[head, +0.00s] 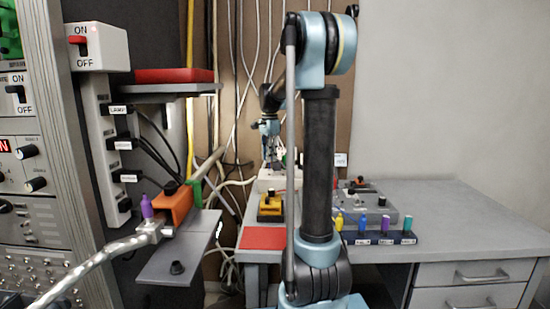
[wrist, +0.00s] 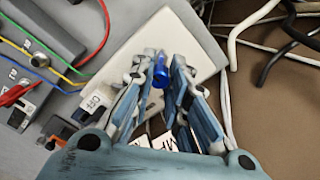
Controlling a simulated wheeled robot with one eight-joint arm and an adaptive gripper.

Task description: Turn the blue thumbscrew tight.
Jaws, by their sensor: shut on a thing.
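The blue thumbscrew (wrist: 158,78) shows between the fingertips of my gripper (wrist: 161,72) in the wrist view. The gripper is shut on it, and the fingers hide part of it. Beneath is a pale white box (wrist: 190,50), which the screw overlaps in this view; how deep the screw sits cannot be told. In the head view my gripper (head: 270,158) points down over the same white box (head: 268,182) at the back of the bench, and the thumbscrew there is too small to make out.
A rack (head: 375,238) with several coloured pegs stands on the bench right of my arm. A yellow box (head: 270,208) and a red mat (head: 263,238) lie in front of the white box. Loose cables hang behind. The bench's right side is clear.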

